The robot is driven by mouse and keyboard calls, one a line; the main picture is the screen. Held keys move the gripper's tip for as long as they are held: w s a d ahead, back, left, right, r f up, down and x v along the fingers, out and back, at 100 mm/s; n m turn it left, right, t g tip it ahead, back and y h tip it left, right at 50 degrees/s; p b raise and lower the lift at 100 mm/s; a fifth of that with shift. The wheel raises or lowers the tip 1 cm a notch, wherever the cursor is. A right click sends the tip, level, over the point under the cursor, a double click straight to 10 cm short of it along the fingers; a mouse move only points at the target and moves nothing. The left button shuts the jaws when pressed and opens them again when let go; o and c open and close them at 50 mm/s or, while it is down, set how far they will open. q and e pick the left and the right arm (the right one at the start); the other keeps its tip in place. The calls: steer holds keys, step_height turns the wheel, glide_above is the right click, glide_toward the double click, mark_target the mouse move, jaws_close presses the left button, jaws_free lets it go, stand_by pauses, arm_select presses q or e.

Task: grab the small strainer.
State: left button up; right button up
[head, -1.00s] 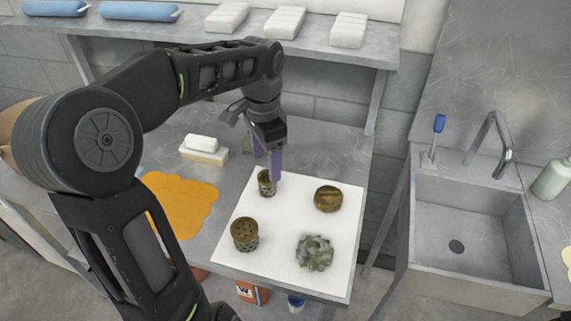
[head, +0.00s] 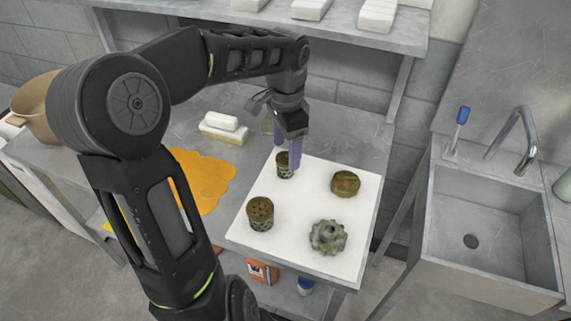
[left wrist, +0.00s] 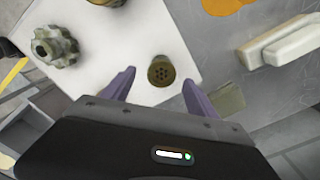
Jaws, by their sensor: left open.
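The small strainer (head: 284,168) is a brown-green cup with holes, standing near the far left edge of a white mat (head: 310,265). My left gripper (head: 287,150) is over it, open, with purple fingers pointing down. In the left wrist view the small strainer (left wrist: 161,72) shows its round, holed top between the two spread fingers (left wrist: 159,77), with gaps on both sides. Nothing is held. A larger strainer (head: 260,214) stands nearer on the mat; only its edge shows in the left wrist view (left wrist: 107,2). My right gripper is in neither view.
A round brown part (head: 345,183) and a grey gear (head: 328,237) share the mat. An orange cloth (head: 205,180) and pale blocks (head: 222,126) lie to the left. A sink (head: 480,230) is at the right, and a shelf (head: 350,35) is behind.

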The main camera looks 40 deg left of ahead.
mark_target(286, 157)
arm_select(q)
steer(key=shift+a+f+p, duration=0.15)
steer(key=shift+f+p, duration=0.3)
steer(key=shift+f, duration=2.2)
jaws_close()
